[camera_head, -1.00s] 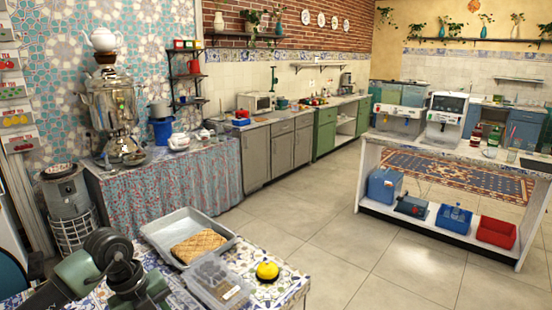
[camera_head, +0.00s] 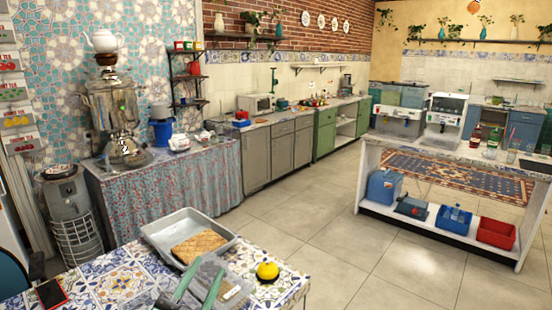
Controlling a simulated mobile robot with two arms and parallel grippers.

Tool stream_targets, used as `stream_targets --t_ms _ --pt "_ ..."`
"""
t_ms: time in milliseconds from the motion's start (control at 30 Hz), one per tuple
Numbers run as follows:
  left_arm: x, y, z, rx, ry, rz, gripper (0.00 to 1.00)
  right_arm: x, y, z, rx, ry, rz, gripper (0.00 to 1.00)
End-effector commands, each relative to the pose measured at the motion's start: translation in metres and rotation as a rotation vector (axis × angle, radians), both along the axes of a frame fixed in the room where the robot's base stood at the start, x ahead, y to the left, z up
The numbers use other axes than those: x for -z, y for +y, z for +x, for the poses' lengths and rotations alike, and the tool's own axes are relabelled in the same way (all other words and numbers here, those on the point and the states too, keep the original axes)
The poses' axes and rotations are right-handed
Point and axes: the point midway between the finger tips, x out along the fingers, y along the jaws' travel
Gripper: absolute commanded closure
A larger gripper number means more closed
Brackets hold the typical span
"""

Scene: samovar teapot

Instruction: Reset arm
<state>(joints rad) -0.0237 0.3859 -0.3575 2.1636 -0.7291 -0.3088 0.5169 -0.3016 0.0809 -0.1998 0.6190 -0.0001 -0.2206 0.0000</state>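A white teapot (camera_head: 103,40) sits on top of the metal samovar (camera_head: 112,108), which stands on the cloth-covered counter at the left. My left gripper (camera_head: 205,268) shows low in the picture, over the clear container (camera_head: 232,290) on the tiled table. Its two green fingers are apart with nothing seen between them, so it looks open. It is well away from the teapot and samovar. The rest of that arm is mostly out of the picture. My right gripper is not in view.
The tiled table (camera_head: 120,282) holds a metal tray (camera_head: 160,232) with a woven brown piece, a yellow lemon-like item (camera_head: 267,271) and a dark flat item with a red edge (camera_head: 51,292). An island with drink dispensers (camera_head: 445,115) stands right. Floor between is clear.

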Motion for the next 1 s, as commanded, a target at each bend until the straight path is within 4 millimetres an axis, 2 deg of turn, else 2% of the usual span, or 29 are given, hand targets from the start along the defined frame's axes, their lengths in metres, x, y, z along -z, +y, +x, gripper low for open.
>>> stream_targets --t_ms 33,100,167,200,300,400,600,800,1000 --pt "0.028 0.022 -0.006 -0.094 0.121 -0.056 0.63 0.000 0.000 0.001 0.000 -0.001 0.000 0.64" --pt "0.071 0.048 -0.020 -0.210 0.304 -0.111 0.63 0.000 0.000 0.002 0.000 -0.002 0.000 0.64" --pt "0.110 0.066 -0.039 -0.291 0.469 -0.141 0.63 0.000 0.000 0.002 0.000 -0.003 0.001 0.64" --pt "0.134 0.073 -0.055 -0.330 0.577 -0.155 0.63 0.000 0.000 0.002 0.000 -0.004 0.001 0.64" --pt "0.185 0.083 -0.100 -0.395 0.824 -0.171 0.63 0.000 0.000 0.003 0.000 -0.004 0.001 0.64" --pt "0.219 0.084 -0.142 -0.419 1.019 -0.172 0.63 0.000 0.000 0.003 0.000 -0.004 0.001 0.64" --pt "0.258 0.077 -0.214 -0.412 1.309 -0.157 0.63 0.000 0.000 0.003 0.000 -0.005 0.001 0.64" --pt "0.275 0.065 -0.279 -0.367 1.544 -0.138 0.63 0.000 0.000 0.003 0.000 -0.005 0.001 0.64" --pt "0.328 0.064 -0.266 -0.369 1.566 -0.127 0.63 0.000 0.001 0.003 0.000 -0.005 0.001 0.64"
